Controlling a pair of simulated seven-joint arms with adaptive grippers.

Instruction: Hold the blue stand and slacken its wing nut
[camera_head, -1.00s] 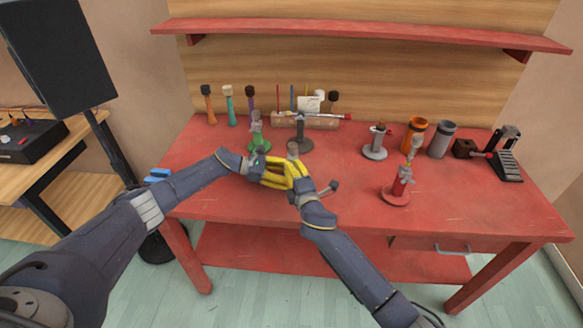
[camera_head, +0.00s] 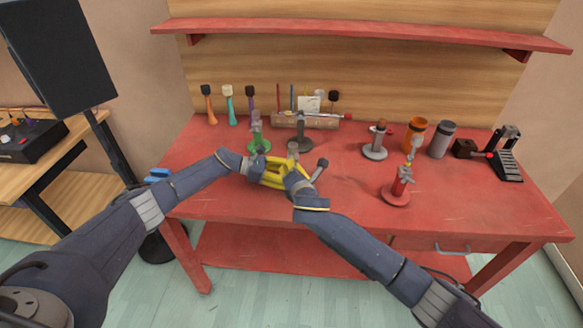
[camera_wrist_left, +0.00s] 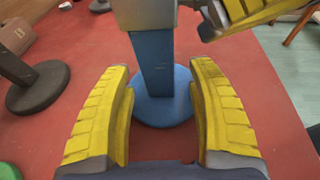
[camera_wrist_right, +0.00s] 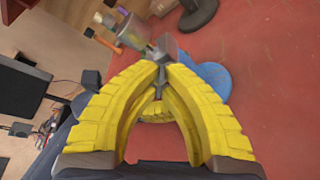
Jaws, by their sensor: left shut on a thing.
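The blue stand stands upright on the red bench; its post (camera_wrist_left: 152,62) and round base (camera_wrist_left: 163,108) show in the left wrist view, and its base also shows in the right wrist view (camera_wrist_right: 217,76). My left gripper (camera_head: 268,170) is shut on the post, one finger on each side. My right gripper (camera_wrist_right: 158,66) is at the stand's head from the right. Its fingertips are drawn close around a small grey part, probably the wing nut (camera_wrist_right: 158,86); whether they grip it is unclear.
A green-based stand (camera_head: 258,146) and a dark stand (camera_head: 304,142) are close behind my grippers. A red stand (camera_head: 399,190) and a grey-based stand (camera_head: 375,152) stand to the right. Several mallets line the back left. The bench's front middle is clear.

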